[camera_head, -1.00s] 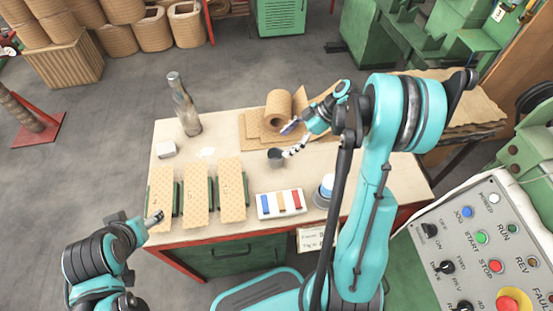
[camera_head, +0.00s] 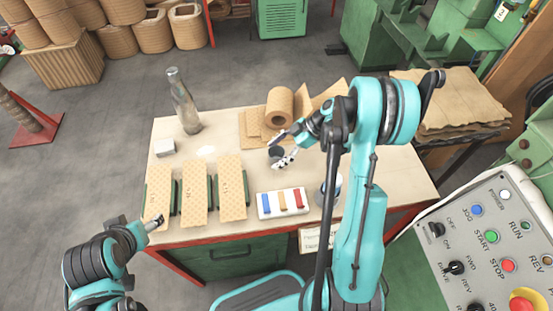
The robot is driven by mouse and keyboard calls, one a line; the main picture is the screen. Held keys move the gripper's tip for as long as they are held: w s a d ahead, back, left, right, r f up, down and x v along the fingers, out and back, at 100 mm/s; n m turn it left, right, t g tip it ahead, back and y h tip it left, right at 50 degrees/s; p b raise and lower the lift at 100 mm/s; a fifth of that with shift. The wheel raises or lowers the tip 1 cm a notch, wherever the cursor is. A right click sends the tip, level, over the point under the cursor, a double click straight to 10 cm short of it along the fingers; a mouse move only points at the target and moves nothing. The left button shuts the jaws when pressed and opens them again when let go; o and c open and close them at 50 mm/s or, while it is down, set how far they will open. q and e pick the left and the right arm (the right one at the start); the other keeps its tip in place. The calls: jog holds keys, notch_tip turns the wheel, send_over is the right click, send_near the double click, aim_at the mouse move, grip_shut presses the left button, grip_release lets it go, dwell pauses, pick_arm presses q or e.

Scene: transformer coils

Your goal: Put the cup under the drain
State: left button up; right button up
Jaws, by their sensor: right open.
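A small dark cup (camera_head: 276,153) stands on the table, near the middle, in the head view. My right gripper (camera_head: 281,150) is open, with its fingers on either side of the cup, one beyond it and one on the near side. I cannot tell whether the fingers touch it. My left gripper (camera_head: 154,223) is at the table's front left corner, away from the cup; its opening is too small to judge. I cannot make out a drain.
A tall grey bottle (camera_head: 184,105) stands at the back left beside a small white block (camera_head: 165,147). Several perforated tan boards (camera_head: 194,190) lie at the front left. A white tray (camera_head: 282,213) holds coloured blocks. A cardboard roll (camera_head: 279,106) stands behind the cup.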

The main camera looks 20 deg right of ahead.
jog(key=c, duration=1.3)
jog(key=shift+o, duration=0.2)
jog(key=shift+r, duration=0.1)
notch_tip(320, 180, up, 10)
jog(key=p, duration=0.4)
jog(key=a+m+t+h, duration=0.6)
jog(key=m+h, duration=0.2)
jog(key=m, duration=0.7)
jog(key=shift+a+f+t+h, duration=0.15)
jog(key=shift+f+t+h, duration=0.1)
jog(key=shift+t+h, duration=0.05)
